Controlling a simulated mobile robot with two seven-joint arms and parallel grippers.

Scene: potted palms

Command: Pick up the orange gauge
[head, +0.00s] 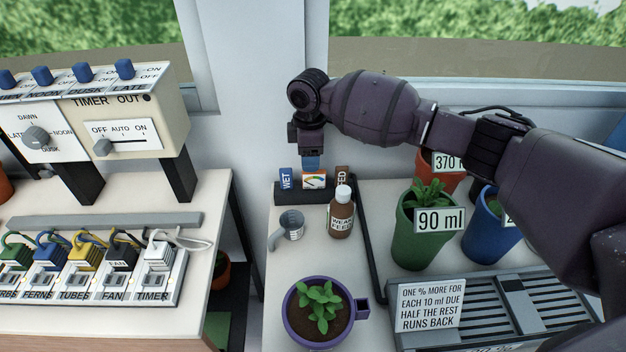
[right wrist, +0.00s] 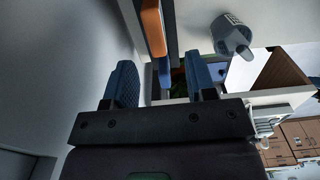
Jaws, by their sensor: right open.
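The orange gauge (head: 314,181), with a white dial face, stands in a dark holder (head: 291,196) between a blue WET block (head: 285,178) and a brown block whose label is partly hidden. My right gripper (head: 312,163) points down right over the gauge, its blue fingertips close to the gauge's top. In the right wrist view my right gripper (right wrist: 163,82) is open, with two blue fingers apart. An orange piece (right wrist: 153,28), likely the gauge, shows beyond the fingers, not clearly between them. My left gripper is not in view.
A brown bottle (head: 341,215) and a grey measuring cup (head: 289,225) stand just in front of the holder. A purple pot (head: 293,325), green pot (head: 405,240) and slatted tray (head: 530,310) stand nearer. A timer box (head: 165,120) is left.

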